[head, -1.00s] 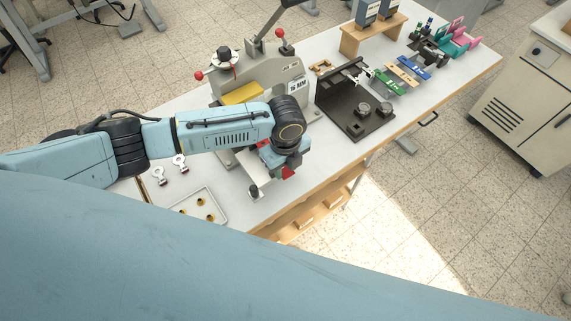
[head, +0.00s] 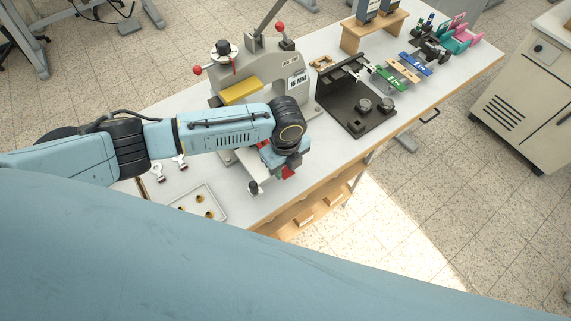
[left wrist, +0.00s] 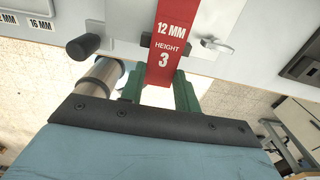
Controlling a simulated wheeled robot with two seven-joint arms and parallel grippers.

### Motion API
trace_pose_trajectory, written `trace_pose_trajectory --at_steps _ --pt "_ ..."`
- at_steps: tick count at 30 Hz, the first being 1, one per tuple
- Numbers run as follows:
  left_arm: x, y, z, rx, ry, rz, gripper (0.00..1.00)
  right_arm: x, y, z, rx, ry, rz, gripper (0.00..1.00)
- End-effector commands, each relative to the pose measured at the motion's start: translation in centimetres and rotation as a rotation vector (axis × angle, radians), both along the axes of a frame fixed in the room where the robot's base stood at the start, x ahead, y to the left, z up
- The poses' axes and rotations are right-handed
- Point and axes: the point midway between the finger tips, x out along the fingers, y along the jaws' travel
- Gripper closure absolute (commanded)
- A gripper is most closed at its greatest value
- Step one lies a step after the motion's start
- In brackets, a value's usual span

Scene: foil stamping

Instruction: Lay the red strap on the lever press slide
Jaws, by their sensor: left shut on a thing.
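The red strap (left wrist: 165,45), printed "12 MM HEIGHT 3", runs up the middle of the left wrist view. My left gripper (left wrist: 160,92) has its green fingers shut on the strap's near end. The strap's far part lies over a pale plate (left wrist: 122,22); I cannot tell whether it touches. In the head view a bit of the red strap (head: 288,173) shows under my left gripper (head: 282,160), in front of the grey lever press (head: 262,80). My forearm hides much of the press base and slide. A black knob (head: 253,187) sticks out in front. My right gripper is not seen.
A white tray (head: 216,198) with small brass-coloured parts and metal clips (head: 158,172) lie left of the press. The table's front edge is close to my gripper.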

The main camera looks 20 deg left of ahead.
Motion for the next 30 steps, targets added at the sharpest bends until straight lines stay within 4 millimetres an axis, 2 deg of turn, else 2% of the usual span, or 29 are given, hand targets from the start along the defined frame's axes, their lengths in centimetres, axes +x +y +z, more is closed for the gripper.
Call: trace_pose_trajectory --at_steps 6,7,12,23,26,30 --pt "0.0 0.0 -0.6 0.0 0.0 0.0 0.9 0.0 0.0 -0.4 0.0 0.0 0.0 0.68" --pt "0.0 0.0 -0.6 0.0 0.0 0.0 0.66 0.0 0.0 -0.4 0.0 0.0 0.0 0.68" --pt "0.0 0.0 -0.5 -0.001 -0.001 -0.001 0.43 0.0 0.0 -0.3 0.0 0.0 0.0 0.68" --pt "0.0 -0.1 0.0 -0.001 -0.002 -0.001 0.43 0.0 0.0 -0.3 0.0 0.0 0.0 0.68" --pt "0.1 -0.1 1.3 -0.003 -0.003 -0.002 0.43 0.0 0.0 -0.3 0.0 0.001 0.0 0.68" --pt "0.1 0.0 4.2 -0.003 -0.005 -0.002 0.43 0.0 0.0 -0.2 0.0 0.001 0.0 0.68"
